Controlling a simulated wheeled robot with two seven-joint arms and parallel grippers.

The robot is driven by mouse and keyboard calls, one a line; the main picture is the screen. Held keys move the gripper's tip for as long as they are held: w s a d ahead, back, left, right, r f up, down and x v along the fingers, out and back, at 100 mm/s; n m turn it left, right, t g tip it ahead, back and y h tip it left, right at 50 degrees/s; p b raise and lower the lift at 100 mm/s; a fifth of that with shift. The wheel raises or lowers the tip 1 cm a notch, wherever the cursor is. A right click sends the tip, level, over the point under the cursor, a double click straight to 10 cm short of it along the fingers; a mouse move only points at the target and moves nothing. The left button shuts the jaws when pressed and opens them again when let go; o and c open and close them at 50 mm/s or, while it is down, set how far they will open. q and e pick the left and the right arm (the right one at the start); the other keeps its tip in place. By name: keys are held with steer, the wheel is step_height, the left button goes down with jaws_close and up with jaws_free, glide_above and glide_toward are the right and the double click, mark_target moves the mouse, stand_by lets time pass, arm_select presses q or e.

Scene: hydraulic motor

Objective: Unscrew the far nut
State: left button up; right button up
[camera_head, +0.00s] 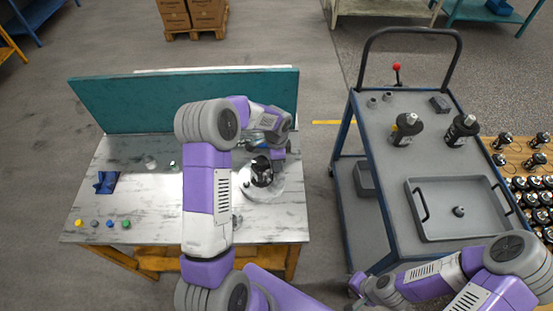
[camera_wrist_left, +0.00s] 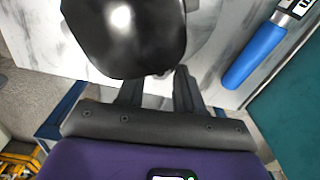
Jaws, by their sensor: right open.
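The black motor (camera_head: 262,172) stands on a pale round plate (camera_head: 268,194) on the workbench, partly covered by my left arm. In the left wrist view the motor's dark, glossy body (camera_wrist_left: 125,35) fills the top middle. My left gripper (camera_wrist_left: 157,85) is at the motor's side, its two dark fingers apart. The motor hides part of the fingers, so I cannot see whether a nut is between them. The far nut cannot be made out. A small grey piece (camera_head: 237,219) is near the plate, beside my left arm. My right gripper (camera_head: 362,287) is open and empty, low beside the cart.
A teal panel (camera_head: 130,105) stands along the bench's back edge. A blue-handled tool (camera_wrist_left: 255,55) lies near it. Coloured caps (camera_head: 110,223) and a blue part (camera_head: 106,182) are on the bench's left. The cart holds two black motors (camera_head: 406,130) and a grey tray (camera_head: 425,235).

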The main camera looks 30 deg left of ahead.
arm_select(q)
steer(key=shift+c, duration=0.4)
stand_by(0.3)
jaws_close()
steer(key=shift+a+f+n+b, duration=0.1)
steer(key=shift+n+b, duration=0.2)
steer(key=shift+n, duration=0.4)
steer(key=n, duration=0.2)
steer(key=shift+n+b, duration=0.35)
steer(key=shift+n, duration=0.85)
steer(key=n, duration=0.4)
steer(key=shift+n+b, duration=0.3)
steer(key=shift+o, duration=0.4)
jaws_free()
